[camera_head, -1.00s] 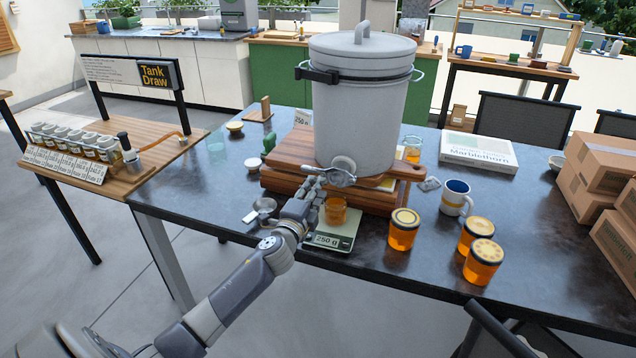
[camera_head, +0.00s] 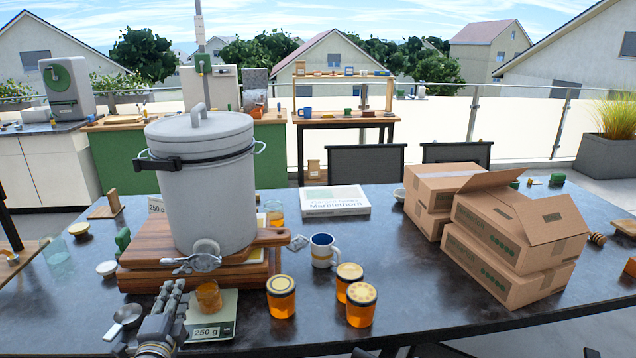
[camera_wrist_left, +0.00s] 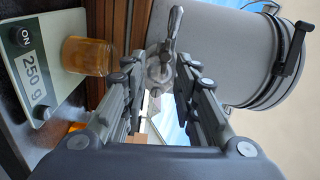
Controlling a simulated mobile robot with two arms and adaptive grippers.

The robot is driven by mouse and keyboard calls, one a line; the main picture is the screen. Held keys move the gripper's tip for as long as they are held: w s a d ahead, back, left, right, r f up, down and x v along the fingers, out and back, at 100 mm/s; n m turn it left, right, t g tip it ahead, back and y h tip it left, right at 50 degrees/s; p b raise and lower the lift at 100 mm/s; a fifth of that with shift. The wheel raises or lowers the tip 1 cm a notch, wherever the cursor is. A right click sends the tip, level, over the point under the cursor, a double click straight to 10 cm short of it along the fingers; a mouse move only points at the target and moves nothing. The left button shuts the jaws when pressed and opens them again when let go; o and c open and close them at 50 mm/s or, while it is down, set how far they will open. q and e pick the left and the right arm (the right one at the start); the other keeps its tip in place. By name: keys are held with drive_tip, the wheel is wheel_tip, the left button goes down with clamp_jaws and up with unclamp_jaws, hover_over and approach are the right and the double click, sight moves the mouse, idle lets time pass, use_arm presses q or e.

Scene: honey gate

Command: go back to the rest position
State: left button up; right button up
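The grey honey tank (camera_head: 205,190) stands on stacked wooden boards (camera_head: 140,280), with its metal gate (camera_head: 204,258) low at the front. A jar of amber honey (camera_head: 208,297) without a visible lid stands on the scale (camera_head: 222,312), whose display reads 250 g. My left gripper (camera_head: 177,292) is just left of the jar and in front of the boards, below the gate. In the left wrist view the gripper (camera_wrist_left: 158,78) has its fingers spread with nothing between them; the gate (camera_wrist_left: 160,62) shows beyond the gap. My right gripper is not in view.
Several lidded honey jars (camera_head: 281,297) and a mug (camera_head: 322,251) stand right of the scale. Cardboard boxes (camera_head: 515,235) fill the table's right side. A flat white box (camera_head: 335,201) lies behind.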

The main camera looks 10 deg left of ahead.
use_arm(q)
drive_tip(key=s+d+f+n+g, duration=0.4)
drive_tip(key=s+d+f+n, duration=0.15)
drive_tip(key=s, duration=0.35)
drive_tip(key=s+d+f+n+g, duration=0.4)
drive_tip(key=s+f, duration=0.3)
drive_tip(key=s, duration=0.2)
drive_tip(key=s+d+f+n+g+h, duration=0.1)
drive_tip(key=s+d+g+h, duration=0.15)
drive_tip(key=s+d, duration=0.4)
drive_tip(key=s+d+f+n+g+h, duration=0.1)
drive_tip(key=s+d+n+g+h, duration=0.2)
drive_tip(key=s, duration=0.7)
wheel_tip(320, 180, down, 28)
drive_tip(key=s+d+m+g, duration=0.1)
drive_tip(key=s+m+g, duration=0.1)
drive_tip(key=s, duration=0.1)
drive_tip(key=s+a+f, duration=0.3)
drive_tip(key=s+f, duration=1.1)
drive_tip(key=s, duration=0.2)
drive_tip(key=shift+f+g+y, duration=0.35)
drive_tip(key=shift+f+y, duration=0.05)
drive_tip(key=shift+y, duration=0.05)
